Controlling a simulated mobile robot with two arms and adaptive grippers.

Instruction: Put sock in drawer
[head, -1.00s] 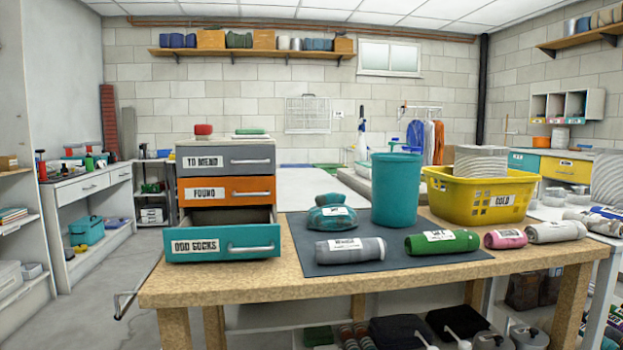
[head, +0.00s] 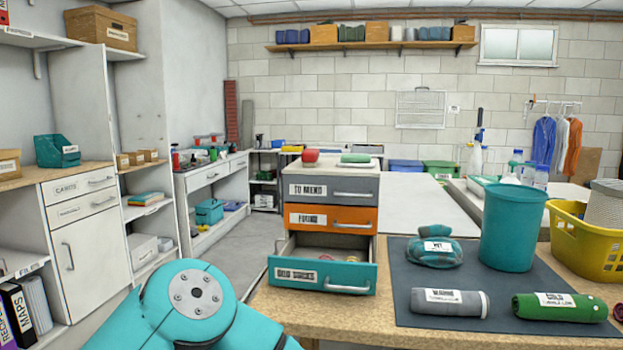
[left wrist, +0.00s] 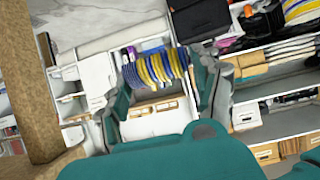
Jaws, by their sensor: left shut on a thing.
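In the left wrist view my left gripper (left wrist: 158,76) is shut on a blue-and-yellow striped rolled sock (left wrist: 153,67), which spans the gap between its two fingers. In the head view only my teal left arm shows, low in front of the drawer unit; the gripper and sock are out of sight there. The teal drawer labelled "ODD SOCKS" (head: 322,276) is pulled open at the bottom of the unit, its visible inside grey. My right gripper is in neither view.
The orange "FOUND" drawer (head: 330,219) and grey "TO MEND" drawer (head: 330,189) above are shut. On the bench's dark mat (head: 400,262) lie a teal bundle (head: 434,251), a grey roll (head: 449,302) and a green roll (head: 559,307). A teal bin (head: 511,228) and yellow basket (head: 582,247) stand right.

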